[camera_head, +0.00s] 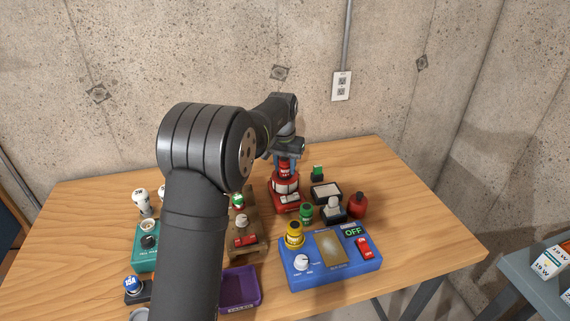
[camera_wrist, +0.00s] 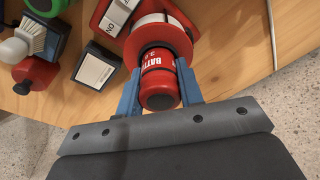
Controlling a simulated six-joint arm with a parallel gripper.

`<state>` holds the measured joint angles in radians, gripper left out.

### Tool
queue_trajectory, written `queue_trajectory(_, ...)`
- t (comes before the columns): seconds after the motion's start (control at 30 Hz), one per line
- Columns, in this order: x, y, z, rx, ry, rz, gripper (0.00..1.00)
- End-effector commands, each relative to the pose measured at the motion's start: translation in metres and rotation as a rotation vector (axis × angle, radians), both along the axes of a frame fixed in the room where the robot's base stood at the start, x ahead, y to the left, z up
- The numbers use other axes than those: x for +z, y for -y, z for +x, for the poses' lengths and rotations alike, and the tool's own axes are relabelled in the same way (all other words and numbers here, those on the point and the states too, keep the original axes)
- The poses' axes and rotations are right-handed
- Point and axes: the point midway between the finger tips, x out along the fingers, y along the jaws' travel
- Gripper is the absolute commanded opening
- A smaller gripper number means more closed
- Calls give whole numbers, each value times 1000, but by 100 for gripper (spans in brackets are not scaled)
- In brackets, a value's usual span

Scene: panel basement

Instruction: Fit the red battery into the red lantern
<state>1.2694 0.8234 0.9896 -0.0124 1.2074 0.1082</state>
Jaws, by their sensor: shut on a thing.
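The red lantern (camera_head: 286,202) stands on the wooden table, with a white band, a red collar and a white switch plate at its base. My gripper (camera_head: 287,156) points down directly above it. In the wrist view my gripper (camera_wrist: 158,95) is shut on the red battery (camera_wrist: 158,80), with a blue finger on each side of it. The battery's far end meets or enters the round red collar of the lantern (camera_wrist: 150,25). How deep it sits is hidden by the battery itself.
A blue panel (camera_head: 330,262) reading OFF stands in front, with yellow and green pieces (camera_head: 306,213) near it. A red bottle (camera_head: 357,205) and a black-and-white box (camera_head: 326,192) are right of the lantern. A brown board (camera_head: 243,225) is left. The table's right side is clear.

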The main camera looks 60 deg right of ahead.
Motion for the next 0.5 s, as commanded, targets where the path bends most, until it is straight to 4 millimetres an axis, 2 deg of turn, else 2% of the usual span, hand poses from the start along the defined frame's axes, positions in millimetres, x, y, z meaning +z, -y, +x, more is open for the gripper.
queue_trajectory(0.5,-12,-1,0,0,-1,7,8)
